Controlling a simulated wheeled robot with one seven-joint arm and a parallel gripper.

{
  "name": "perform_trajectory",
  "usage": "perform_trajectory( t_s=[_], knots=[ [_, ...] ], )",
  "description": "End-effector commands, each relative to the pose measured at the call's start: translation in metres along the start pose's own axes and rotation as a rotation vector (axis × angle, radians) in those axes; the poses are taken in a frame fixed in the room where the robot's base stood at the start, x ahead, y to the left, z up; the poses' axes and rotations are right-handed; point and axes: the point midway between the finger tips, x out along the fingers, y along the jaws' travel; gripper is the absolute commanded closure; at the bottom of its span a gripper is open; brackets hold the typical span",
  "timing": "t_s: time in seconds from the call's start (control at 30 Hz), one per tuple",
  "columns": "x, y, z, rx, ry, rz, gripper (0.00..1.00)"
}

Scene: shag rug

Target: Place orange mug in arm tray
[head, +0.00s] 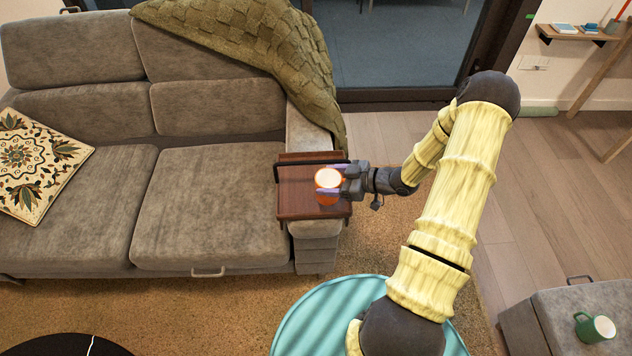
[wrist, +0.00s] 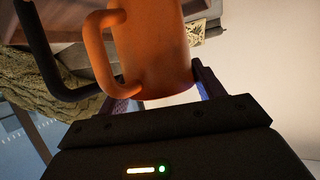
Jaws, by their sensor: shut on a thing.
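The orange mug (head: 328,188) is upright at the wooden arm tray (head: 295,207) on the sofa's right armrest. My gripper (head: 334,183) reaches in from the right and is shut on the mug. In the wrist view the mug (wrist: 150,45) fills the upper middle between the fingers (wrist: 160,90), with its handle on the left. Part of the arm tray (wrist: 40,25) shows at the upper left of the wrist view. I cannot tell whether the mug's base touches the tray.
A dark bar handle (head: 312,163) runs across the tray's back part. A green knit throw (head: 270,40) drapes over the sofa behind it. A teal round table (head: 310,320) stands in front, below my arm. A green mug (head: 594,327) sits on a grey ottoman (head: 560,310) at right.

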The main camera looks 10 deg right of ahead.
Motion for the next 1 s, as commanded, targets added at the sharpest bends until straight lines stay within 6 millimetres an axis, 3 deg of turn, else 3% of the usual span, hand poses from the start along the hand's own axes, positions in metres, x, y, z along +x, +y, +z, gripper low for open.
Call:
perform_trajectory(
  t_s=[0.1,0.4,0.7,1.0],
  knots=[
    [0.009,0.000,0.000,-0.001,0.001,0.000,0.63],
    [0.008,0.001,0.001,0.001,0.001,0.005,0.63],
    [0.049,0.001,0.010,0.003,0.002,0.004,0.63],
    [0.054,0.002,0.011,0.001,0.001,0.005,0.63]
  ],
)
